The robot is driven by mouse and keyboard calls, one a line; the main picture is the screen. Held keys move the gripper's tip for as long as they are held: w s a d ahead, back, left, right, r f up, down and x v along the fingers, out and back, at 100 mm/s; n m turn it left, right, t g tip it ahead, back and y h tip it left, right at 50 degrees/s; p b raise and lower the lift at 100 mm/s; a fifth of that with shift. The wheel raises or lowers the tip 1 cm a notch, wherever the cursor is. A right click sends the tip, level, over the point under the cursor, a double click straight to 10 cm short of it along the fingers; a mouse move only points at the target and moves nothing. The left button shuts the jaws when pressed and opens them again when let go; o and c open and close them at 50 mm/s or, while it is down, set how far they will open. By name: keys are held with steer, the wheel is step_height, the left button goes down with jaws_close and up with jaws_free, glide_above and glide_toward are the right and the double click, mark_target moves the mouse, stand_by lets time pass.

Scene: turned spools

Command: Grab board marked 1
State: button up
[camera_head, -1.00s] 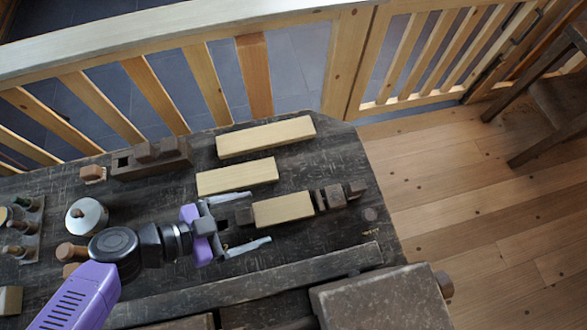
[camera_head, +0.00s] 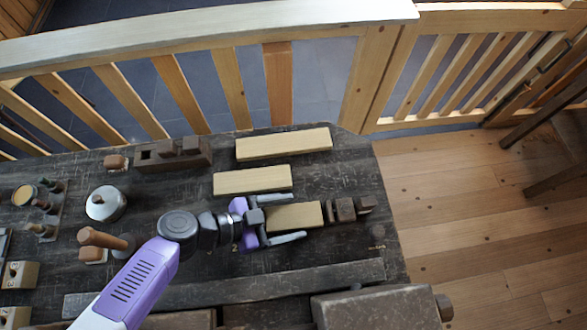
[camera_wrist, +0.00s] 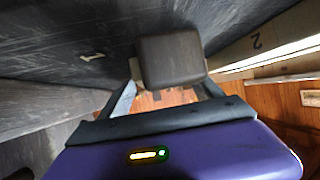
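Three pale boards lie on the dark bench: a long far board (camera_head: 283,144), a middle board (camera_head: 252,180) and a near board (camera_head: 296,215). No number is readable on the boards in the head view. My gripper (camera_head: 298,217) is open, with its fingers along the two long sides of the near board. Contact cannot be told. In the wrist view a dark block (camera_wrist: 170,60) sits between the spread fingers. A mark "1" (camera_wrist: 92,57) shows on a dark surface at left, and a mark "2" (camera_wrist: 257,43) on a lighter surface at right.
Dark blocks (camera_head: 346,209) stand just past the near board's right end. A wooden railing (camera_head: 230,90) runs behind the bench.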

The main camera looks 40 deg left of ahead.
steer(key=c, duration=1.2)
steer(key=shift+r, duration=0.1)
steer(key=shift+c, duration=0.2)
